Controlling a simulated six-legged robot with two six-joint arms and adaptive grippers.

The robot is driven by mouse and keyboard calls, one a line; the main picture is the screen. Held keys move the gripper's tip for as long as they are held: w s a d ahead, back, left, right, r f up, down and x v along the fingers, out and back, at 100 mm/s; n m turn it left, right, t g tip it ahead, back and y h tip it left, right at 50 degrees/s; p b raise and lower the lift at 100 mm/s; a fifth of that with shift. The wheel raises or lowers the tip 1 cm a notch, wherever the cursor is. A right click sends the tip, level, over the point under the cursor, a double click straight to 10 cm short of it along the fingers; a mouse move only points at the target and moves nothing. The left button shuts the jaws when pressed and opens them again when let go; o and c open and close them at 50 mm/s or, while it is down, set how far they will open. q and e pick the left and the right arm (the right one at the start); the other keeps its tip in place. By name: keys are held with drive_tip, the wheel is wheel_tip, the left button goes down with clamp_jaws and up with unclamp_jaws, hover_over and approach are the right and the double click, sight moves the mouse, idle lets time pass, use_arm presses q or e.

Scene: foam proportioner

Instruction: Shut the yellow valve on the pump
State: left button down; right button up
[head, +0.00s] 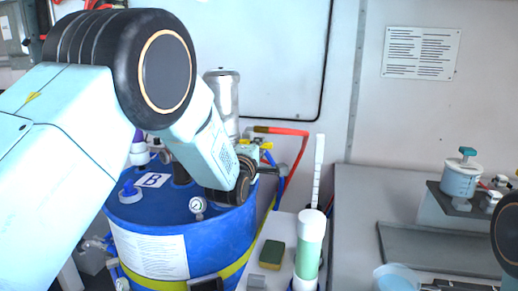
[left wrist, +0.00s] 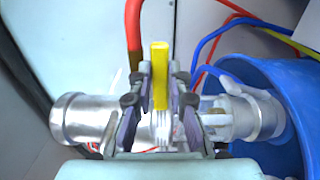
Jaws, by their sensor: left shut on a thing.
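The yellow valve handle (left wrist: 160,62) stands upright in the left wrist view, across the line of the silver pipe fitting (left wrist: 82,119) that runs left to right. My left gripper (left wrist: 161,80) is shut on this handle, with a finger on each side. In the head view, a bit of yellow (head: 266,146) shows beside the pump's silver cylinder (head: 222,100), on top of the blue drum (head: 225,232). There my left wrist hides much of the pump and the fingertips are hard to make out. My right gripper is not in view.
A red hose (head: 296,158) rises close to the valve. A pressure gauge (head: 197,205) stands on the drum lid. A green-and-white cylinder (head: 309,245) and a green-and-yellow sponge (head: 271,254) are right of the drum. A grey counter (head: 362,205) lies farther right.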

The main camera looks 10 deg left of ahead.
use_arm(q)
drive_tip(key=c, duration=1.3)
unclamp_jaws()
drive_tip(key=shift+o, duration=0.2)
drive_tip(key=s, duration=1.2)
drive_tip(key=shift+a, duration=0.2)
